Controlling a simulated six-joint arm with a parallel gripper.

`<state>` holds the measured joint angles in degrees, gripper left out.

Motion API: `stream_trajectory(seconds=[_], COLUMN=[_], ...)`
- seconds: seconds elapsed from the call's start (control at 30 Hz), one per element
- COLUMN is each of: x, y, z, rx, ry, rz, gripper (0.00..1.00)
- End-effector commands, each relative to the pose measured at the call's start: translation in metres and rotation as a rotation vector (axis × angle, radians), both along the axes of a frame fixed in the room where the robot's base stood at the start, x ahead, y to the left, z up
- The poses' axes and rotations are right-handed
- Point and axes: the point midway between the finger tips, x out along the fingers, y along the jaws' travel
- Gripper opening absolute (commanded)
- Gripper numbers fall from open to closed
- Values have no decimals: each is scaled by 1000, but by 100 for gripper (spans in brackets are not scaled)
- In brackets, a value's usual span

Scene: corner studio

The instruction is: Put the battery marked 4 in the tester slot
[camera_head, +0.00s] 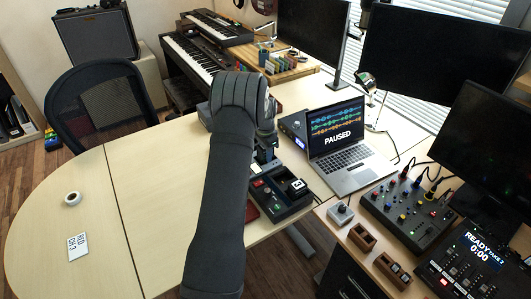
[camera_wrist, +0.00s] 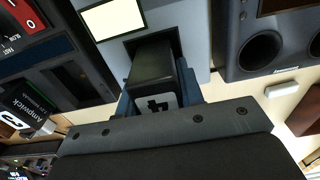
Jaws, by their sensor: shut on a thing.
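The battery marked 4 (camera_wrist: 152,70) is a dark block with a white label showing the 4. In the wrist view my gripper (camera_wrist: 158,100) is shut on it, with a blue-grey finger on each side. Its far end meets the dark slot opening of the grey tester (camera_wrist: 196,35), beside a pale lit screen (camera_wrist: 113,18). I cannot tell how deep the end sits. In the head view my gripper (camera_head: 265,152) is just behind the dark dock; my arm hides most of the tester, and the battery cannot be made out.
The dark dock (camera_head: 283,206) holds another battery (camera_head: 297,186); an Ampwick-labelled battery (camera_wrist: 28,104) shows in the wrist view. A dark box with round cones (camera_wrist: 262,50) stands right of the tester there. The laptop (camera_head: 345,150) is to the right. The left desk is mostly clear.

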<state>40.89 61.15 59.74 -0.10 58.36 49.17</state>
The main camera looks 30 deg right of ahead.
Motion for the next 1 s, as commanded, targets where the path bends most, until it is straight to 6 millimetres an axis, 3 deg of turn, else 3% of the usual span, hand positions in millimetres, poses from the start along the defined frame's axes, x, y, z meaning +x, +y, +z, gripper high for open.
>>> stream_trajectory(seconds=[0.03,0.57,1.0], x=[-4,-3,-3], y=[6,7,8], z=[-16,-15,-2], rx=[14,15,18], ry=[12,10,13], rz=[1,1,0], gripper=[3,3,3])
